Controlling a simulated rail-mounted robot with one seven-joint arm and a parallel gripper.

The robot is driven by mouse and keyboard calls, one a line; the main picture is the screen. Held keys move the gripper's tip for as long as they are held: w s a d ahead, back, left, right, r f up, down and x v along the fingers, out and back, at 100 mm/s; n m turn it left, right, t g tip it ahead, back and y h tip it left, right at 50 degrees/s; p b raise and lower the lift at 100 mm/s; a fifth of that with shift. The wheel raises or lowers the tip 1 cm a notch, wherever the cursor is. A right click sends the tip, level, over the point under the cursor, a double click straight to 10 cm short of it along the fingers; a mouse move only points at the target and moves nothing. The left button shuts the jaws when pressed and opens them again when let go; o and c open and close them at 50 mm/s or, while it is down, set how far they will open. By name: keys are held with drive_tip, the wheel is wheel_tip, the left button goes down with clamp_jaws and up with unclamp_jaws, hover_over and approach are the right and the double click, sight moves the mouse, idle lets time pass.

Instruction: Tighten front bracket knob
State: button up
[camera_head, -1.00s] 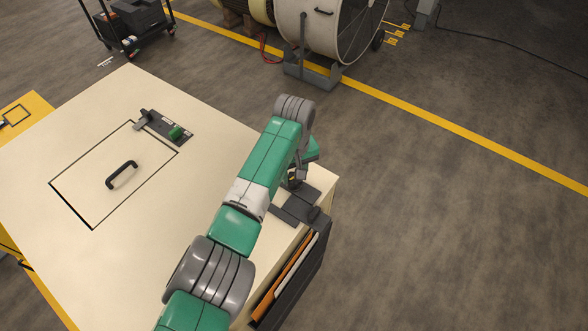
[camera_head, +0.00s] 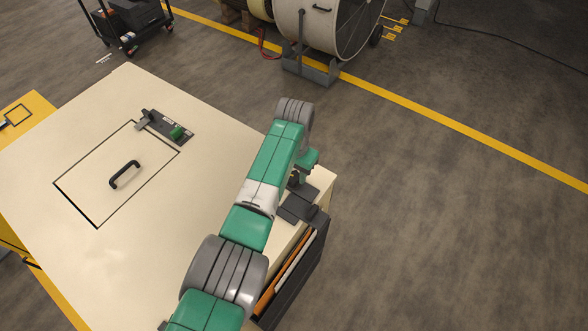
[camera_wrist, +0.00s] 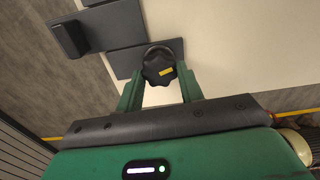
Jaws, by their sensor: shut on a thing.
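The black lobed knob (camera_wrist: 158,66) with a yellow mark sits between the two green fingers of my gripper (camera_wrist: 159,80) in the wrist view. My gripper is shut on the knob. Dark flat bracket plates (camera_wrist: 113,24) lie just beyond and beside the knob. In the head view the dark bracket (camera_head: 296,207) is at the right corner of the cream bench top (camera_head: 180,240). My arm reaches over the bench to it, and the arm hides the knob there.
A dark block (camera_wrist: 68,39) stands on the plates in the wrist view. In the head view, a hatch with a black handle (camera_head: 125,174) and a small fixture with a green part (camera_head: 177,133) are to the left. A dark file holder (camera_head: 300,275) hangs on the bench's right side.

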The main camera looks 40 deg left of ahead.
sight(295, 177)
drive_tip(key=m, duration=0.5)
drive_tip(key=shift+r+m, duration=0.1)
drive_tip(key=shift+m, duration=0.2)
drive_tip(key=m, duration=0.5)
drive_tip(key=shift+d+p, duration=0.1)
drive_tip(key=shift+p, duration=0.25)
drive_tip(key=m, duration=0.5)
drive_tip(key=shift+s+d+m, duration=0.1)
drive_tip(key=shift+m, duration=2.6)
drive_tip(key=o, duration=1)
drive_tip(key=shift+s, duration=0.1)
wheel_tip(295, 177, up, 8)
drive_tip(key=shift+f+p, duration=0.1)
drive_tip(key=shift+p, duration=0.6)
